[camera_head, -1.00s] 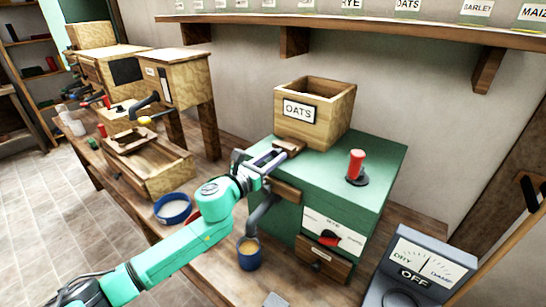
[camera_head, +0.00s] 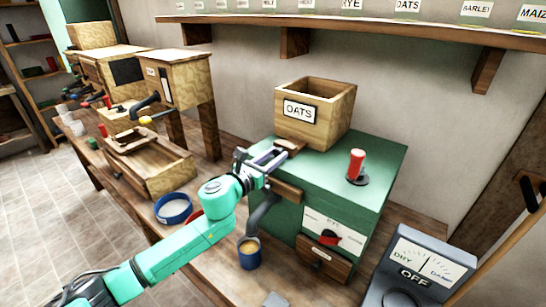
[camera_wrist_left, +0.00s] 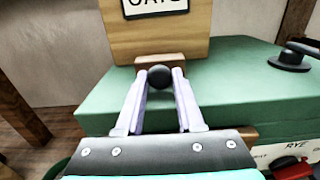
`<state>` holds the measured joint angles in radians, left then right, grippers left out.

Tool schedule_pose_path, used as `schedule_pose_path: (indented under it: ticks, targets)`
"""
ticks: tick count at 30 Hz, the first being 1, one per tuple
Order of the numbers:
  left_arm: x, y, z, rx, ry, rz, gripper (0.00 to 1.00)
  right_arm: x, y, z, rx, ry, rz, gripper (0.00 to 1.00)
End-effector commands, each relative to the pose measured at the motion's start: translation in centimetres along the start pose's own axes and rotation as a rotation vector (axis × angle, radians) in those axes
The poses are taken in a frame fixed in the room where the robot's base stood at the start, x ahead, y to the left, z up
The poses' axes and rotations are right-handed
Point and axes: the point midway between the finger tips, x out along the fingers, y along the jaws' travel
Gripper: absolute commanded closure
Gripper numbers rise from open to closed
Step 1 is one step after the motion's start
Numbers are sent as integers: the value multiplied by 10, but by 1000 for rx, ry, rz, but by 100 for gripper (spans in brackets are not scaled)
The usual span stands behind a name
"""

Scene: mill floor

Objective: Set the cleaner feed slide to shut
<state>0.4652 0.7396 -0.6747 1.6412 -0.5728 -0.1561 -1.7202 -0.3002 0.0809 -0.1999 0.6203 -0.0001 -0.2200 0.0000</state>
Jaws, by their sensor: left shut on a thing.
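The green cleaner (camera_head: 340,179) stands on the bench with a wooden hopper (camera_head: 335,115) marked OATS on top. The brown wooden feed slide (camera_head: 291,146) sticks out a little at the hopper's foot; it also shows in the left wrist view (camera_wrist_left: 150,60). Its round black knob (camera_wrist_left: 159,77) is between the fingers of my left gripper (camera_head: 280,155), which is shut on it. How far the slide reaches inside the hopper is hidden. My right gripper is not in view.
A red-handled lever (camera_head: 357,165) stands on the cleaner's top. A red knob (camera_head: 329,238) sits by the RYE scale. A meter marked OFF (camera_head: 420,270) is at right.

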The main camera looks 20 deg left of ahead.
Motion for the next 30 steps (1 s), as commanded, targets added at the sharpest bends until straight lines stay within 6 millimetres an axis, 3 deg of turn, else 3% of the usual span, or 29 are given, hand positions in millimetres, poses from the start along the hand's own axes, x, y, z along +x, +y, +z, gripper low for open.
schedule_pose_path:
  ticks: [7, 17, 18, 19, 30]
  targets:
    - [42, 0, 2, 0, -6, 0, 100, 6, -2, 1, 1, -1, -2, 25]
    - [46, 0, 3, 0, -5, 0, 100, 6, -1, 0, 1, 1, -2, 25]
    - [46, 0, 4, 0, -5, 0, 48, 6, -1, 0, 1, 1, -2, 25]
    - [46, 0, 4, 0, -5, 0, 36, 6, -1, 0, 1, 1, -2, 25]
    - [44, 0, 2, 1, -3, 1, 35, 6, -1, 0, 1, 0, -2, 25]
